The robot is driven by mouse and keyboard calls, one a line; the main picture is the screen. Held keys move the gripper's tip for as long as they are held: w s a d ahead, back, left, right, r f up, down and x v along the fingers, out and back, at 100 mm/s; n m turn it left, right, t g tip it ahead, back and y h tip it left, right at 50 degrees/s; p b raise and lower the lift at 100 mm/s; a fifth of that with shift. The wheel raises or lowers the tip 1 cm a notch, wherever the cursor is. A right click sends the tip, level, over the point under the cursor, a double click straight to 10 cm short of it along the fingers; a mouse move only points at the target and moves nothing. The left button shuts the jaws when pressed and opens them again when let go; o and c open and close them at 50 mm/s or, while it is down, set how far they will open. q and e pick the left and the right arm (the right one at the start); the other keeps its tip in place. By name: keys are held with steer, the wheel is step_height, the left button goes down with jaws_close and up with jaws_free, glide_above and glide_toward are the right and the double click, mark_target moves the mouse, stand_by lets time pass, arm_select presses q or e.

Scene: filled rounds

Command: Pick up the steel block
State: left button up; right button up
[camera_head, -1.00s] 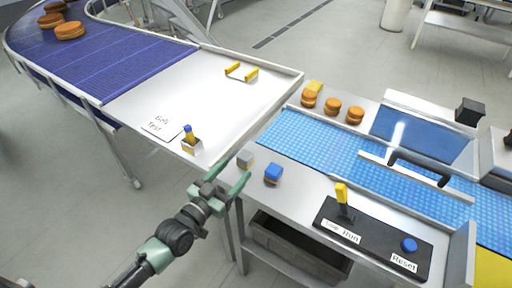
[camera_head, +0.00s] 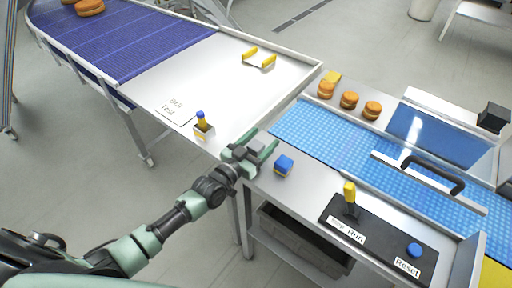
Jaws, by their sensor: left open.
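The steel block (camera_head: 256,146) is a small grey cube at the left end of the metal table with the blue belt. My left gripper (camera_head: 258,150) is open, with its green fingers around the block, one on the far side and one on the near side. I cannot tell whether the fingers touch it. The gripper partly hides the block's lower part. My right gripper is not in view.
A black control panel (camera_head: 374,237) with a yellow lever lies further right. The blue belt (camera_head: 340,145) runs behind. A small holder (camera_head: 203,130) with a blue-topped yellow piece stands on the left table.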

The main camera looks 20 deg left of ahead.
arm_select(q)
steer(key=shift+w+d, duration=0.1)
steer(key=shift+w, duration=0.05)
jaws_close()
steer(key=shift+r, duration=0.15)
